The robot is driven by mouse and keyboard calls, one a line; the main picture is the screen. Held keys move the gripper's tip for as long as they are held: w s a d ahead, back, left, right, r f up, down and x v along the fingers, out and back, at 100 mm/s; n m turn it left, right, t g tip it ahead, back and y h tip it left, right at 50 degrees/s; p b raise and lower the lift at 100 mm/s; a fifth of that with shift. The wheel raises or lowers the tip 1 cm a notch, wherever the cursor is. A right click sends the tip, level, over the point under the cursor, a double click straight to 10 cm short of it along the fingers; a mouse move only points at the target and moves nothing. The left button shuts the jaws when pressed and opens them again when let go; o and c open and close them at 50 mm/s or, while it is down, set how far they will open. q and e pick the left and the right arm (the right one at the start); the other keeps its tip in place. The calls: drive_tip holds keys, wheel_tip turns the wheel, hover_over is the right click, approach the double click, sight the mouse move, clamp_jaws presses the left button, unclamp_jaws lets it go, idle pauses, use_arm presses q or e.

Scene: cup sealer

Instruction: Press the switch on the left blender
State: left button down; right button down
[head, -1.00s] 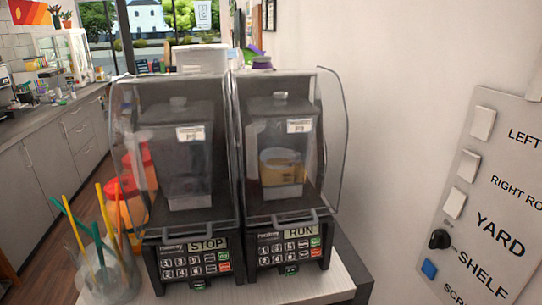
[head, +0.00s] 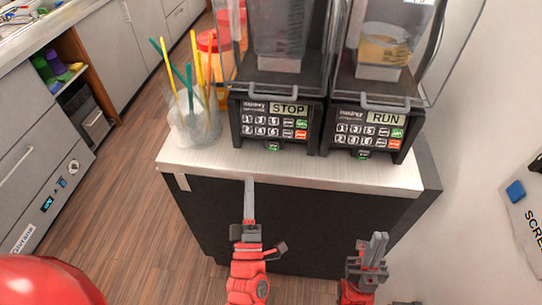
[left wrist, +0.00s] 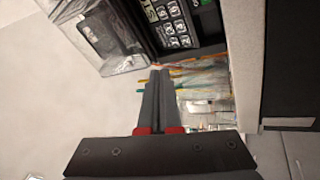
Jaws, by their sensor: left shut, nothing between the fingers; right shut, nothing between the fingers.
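The left blender (head: 278,112) stands on the counter, with a keypad and a display reading STOP. A small green-lit switch (head: 271,146) shows at its lower front edge. The right blender (head: 368,122) stands beside it, its display reading RUN, with yellowish contents in its jar. My left gripper (head: 249,188) is shut and empty, in front of the counter's front edge, below the left blender and apart from it. In the left wrist view, its fingers (left wrist: 158,85) are together, with a keypad (left wrist: 177,25) beyond. My right gripper (head: 377,240) is shut and empty, lower and to the right.
A clear container (head: 195,122) with colored straws stands left of the left blender, with orange-red containers behind it. The white countertop (head: 330,172) has a bare strip along its front. A wall panel (head: 525,205) is at the right. Wooden floor is open at left.

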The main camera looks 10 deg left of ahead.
use_arm(q)
drive_tip(key=d+f+n+g+h, duration=0.1)
drive_tip(key=d+f+g+h, duration=0.2)
drive_tip(key=f, duration=0.2)
drive_tip(key=shift+w+n, duration=0.15)
drive_tip(key=shift+n, duration=0.25)
drive_tip(key=shift+w+d, duration=0.1)
drive_tip(key=shift+w, duration=0.05)
drive_tip(key=p, duration=0.4)
approach(272, 145)
drive_tip(key=w, duration=0.3)
drive_tip(key=w+r, duration=0.1)
drive_tip(key=w, duration=0.1)
drive_tip(key=shift+w, duration=0.35)
drive_tip(key=shift+w+f, duration=0.15)
drive_tip(key=shift+w, duration=0.45)
